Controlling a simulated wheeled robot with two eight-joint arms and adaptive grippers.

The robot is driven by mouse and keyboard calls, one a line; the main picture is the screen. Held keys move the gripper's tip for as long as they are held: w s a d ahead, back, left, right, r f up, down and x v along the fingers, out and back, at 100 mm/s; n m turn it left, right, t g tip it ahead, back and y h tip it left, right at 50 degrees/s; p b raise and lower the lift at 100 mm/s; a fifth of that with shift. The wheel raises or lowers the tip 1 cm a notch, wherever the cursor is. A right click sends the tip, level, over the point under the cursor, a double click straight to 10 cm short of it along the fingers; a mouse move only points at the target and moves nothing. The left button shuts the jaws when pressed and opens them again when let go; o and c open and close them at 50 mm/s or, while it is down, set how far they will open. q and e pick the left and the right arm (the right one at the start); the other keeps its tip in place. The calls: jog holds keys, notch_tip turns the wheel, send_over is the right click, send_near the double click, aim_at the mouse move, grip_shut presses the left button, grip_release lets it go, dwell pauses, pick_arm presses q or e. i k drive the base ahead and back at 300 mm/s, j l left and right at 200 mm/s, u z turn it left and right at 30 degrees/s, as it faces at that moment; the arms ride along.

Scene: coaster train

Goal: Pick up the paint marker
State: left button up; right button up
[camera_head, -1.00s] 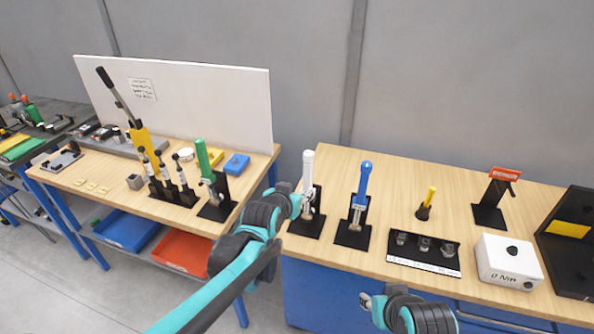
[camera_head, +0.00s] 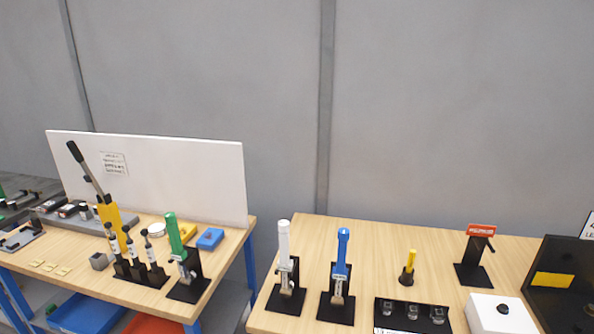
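A slim yellow marker (camera_head: 411,261), which looks like the paint marker, stands upright in a small round black holder (camera_head: 406,279) on the right wooden table (camera_head: 258,318). Nothing touches it except its holder. Neither of my grippers shows in the head view.
Left of the marker, a blue-handled tool (camera_head: 342,254) and a white-handled tool (camera_head: 284,243) stand on black bases. A black tray (camera_head: 385,312) with small metal parts lies in front. A red-signed black stand (camera_head: 475,262), a white box (camera_head: 488,313) and a black panel (camera_head: 560,305) are rightward.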

aim_at(413, 252)
jog(key=z, duration=2.55)
jog(key=i, duration=1.15)
jog(key=l+u, duration=0.1)
jog(key=u, duration=2.15)
